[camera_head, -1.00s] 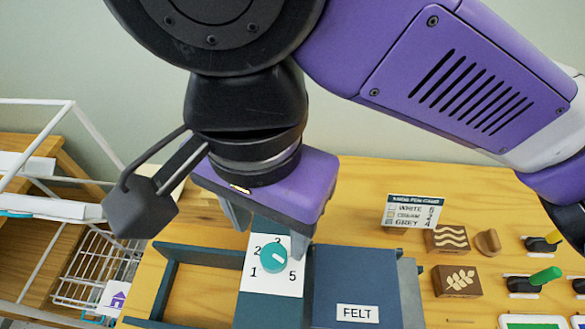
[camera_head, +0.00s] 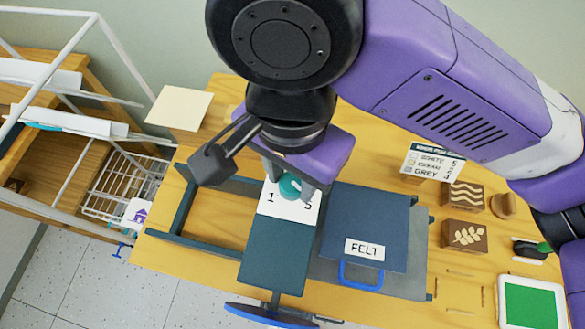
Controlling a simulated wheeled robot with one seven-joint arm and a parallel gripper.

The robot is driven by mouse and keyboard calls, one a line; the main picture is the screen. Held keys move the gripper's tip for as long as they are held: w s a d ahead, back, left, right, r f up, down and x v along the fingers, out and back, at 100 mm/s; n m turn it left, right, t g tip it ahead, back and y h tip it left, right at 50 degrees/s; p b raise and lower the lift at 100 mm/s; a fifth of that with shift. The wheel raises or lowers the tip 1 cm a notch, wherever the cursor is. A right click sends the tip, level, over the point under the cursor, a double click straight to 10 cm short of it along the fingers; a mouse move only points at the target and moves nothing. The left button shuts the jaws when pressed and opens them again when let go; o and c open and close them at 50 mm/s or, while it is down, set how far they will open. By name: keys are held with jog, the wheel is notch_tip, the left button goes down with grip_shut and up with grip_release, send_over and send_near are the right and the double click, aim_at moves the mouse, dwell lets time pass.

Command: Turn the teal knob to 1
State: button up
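The teal knob (camera_head: 289,186) sits on a white dial card (camera_head: 268,208) at the far end of a dark teal board. The numerals 1, at the card's left, and 5, at its right, are readable. The other numerals and the knob's pointer mark are hidden behind my gripper. My gripper (camera_head: 290,182) is down at the knob, with one finger at its far left and the other at its right side. The gap between the fingers is about the knob's width. I cannot tell whether they press on it.
A blue panel labelled FELT (camera_head: 365,218) lies right of the dial. Stamped wooden blocks (camera_head: 464,236), a price card (camera_head: 433,161) and a green-screened tablet (camera_head: 531,306) are further right. A white wire rack (camera_head: 125,185) stands left of the table. A pale square sheet (camera_head: 180,107) lies at the back left.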

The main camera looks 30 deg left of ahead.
grip_shut()
jog(key=shift+r+p, duration=0.1)
jog(key=shift+p, duration=0.2)
